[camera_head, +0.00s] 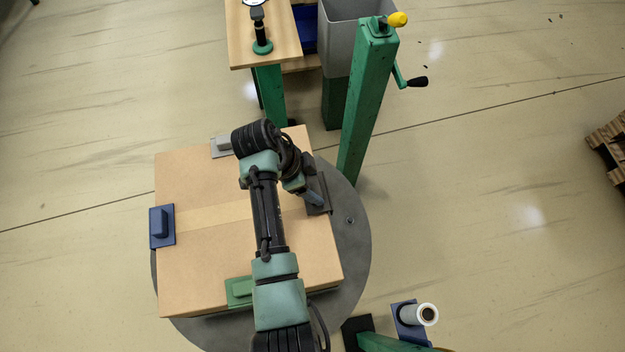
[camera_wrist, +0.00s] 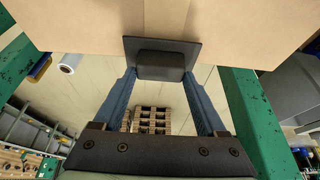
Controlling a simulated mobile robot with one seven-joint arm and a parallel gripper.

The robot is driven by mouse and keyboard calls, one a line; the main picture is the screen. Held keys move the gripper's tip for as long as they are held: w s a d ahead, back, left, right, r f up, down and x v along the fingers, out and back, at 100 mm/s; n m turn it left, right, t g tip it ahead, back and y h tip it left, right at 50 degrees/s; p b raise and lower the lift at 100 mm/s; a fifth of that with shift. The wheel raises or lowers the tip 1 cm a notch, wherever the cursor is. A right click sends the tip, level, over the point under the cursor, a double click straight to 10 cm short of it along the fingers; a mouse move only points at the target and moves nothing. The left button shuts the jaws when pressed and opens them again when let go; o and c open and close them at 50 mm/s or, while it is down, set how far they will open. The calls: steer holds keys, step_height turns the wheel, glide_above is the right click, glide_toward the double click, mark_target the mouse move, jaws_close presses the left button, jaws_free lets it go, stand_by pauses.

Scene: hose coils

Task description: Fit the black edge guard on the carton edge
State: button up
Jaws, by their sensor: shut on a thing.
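The carton (camera_head: 195,190) is a large brown box with a paler tape strip across its top. The black edge guard (camera_head: 322,184) is at the middle of its right edge, by the tape's end. In the wrist view the black edge guard (camera_wrist: 160,66) shows a flat plate and a raised block against the carton (camera_wrist: 80,25). My gripper (camera_wrist: 160,73) has its blue fingers on either side of that block and is shut on it. In the head view my gripper (camera_head: 315,198) is partly hidden by my arm. I cannot tell whether the guard sits fully flush.
Blue (camera_head: 161,226), grey (camera_head: 220,146) and green (camera_head: 240,290) guards sit on the carton's other edges. The carton stands on a round grey turntable (camera_head: 352,245). A green post (camera_head: 367,100) with a crank rises close behind the guard. Open floor lies to the right.

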steer(key=shift+f+b, duration=0.5)
steer(key=shift+f, duration=0.1)
stand_by(0.8)
steer(key=o, duration=1.3)
steer(key=shift+o, duration=0.2)
steer(key=shift+r, duration=0.1)
steer(key=p+v, duration=0.6)
steer(key=v, duration=0.2)
steer(key=shift+p, duration=0.35)
stand_by(0.3)
steer(key=p+v, duration=0.1)
steer(key=v, duration=1.2)
steer(key=shift+p, duration=0.35)
